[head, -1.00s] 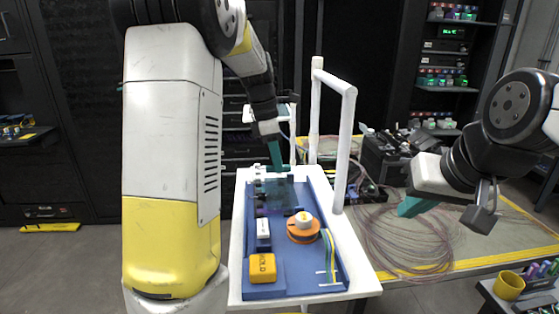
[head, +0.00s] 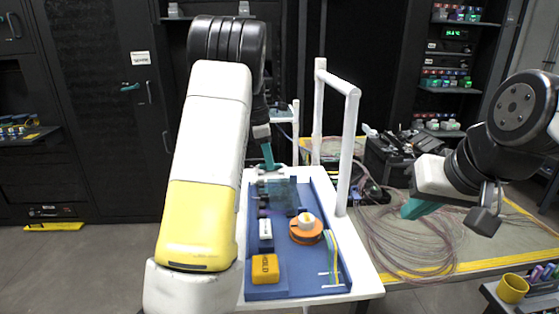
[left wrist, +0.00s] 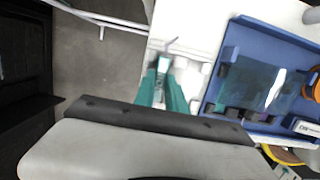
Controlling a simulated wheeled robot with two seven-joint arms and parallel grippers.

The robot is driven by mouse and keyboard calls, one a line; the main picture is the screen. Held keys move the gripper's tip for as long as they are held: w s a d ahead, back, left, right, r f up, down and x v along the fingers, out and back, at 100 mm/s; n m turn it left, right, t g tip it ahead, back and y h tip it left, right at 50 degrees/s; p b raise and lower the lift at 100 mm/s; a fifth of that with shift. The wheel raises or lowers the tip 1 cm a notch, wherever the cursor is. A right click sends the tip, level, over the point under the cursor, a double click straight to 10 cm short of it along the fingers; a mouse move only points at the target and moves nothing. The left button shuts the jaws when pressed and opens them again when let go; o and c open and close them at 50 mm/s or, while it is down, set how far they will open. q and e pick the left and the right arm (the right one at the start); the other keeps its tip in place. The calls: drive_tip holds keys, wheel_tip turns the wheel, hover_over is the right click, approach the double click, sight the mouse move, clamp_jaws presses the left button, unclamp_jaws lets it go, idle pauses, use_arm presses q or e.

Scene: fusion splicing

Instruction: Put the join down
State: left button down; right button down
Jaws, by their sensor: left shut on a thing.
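The tray holds a yellow block (head: 265,268), an orange spool (head: 306,230), a white box (head: 266,229) and a translucent teal plate (left wrist: 262,82). A white rail frame (head: 349,150) stands along the cart's right side.

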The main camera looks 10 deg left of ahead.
sight(263, 165)
use_arm(q)
drive_tip(key=c, duration=1.4)
unclamp_jaws()
drive_tip(key=shift+f, duration=0.15)
drive_tip(key=w+v, duration=0.1)
drive_tip(key=v, duration=1)
drive_tip(key=s+r+m+t, duration=0.1)
drive_tip(key=s+r+m, duration=0.3)
drive_tip(key=s, duration=0.4)
drive_tip(key=s+d+f+m+t, duration=0.1)
drive_tip(key=s+d+m, duration=0.1)
drive_tip(key=s+m, duration=0.4)
drive_tip(key=s+d+f+m+t, duration=0.2)
drive_tip(key=s+m, duration=0.4)
drive_tip(key=s, duration=0.5)
drive_tip(key=s+d+f+m+t, duration=0.1)
drive_tip(key=s+d+m, duration=0.2)
drive_tip(key=s+m, duration=0.2)
drive_tip(key=shift+s+f+m+t, duration=0.15)
drive_tip(key=shift+s+f+m, duration=0.05)
drive_tip(key=shift+s, duration=0.7)
drive_tip(key=shift+s+f+m+t, duration=0.15)
drive_tip(key=shift+s+m, duration=0.05)
drive_tip(key=shift+s, duration=0.7)
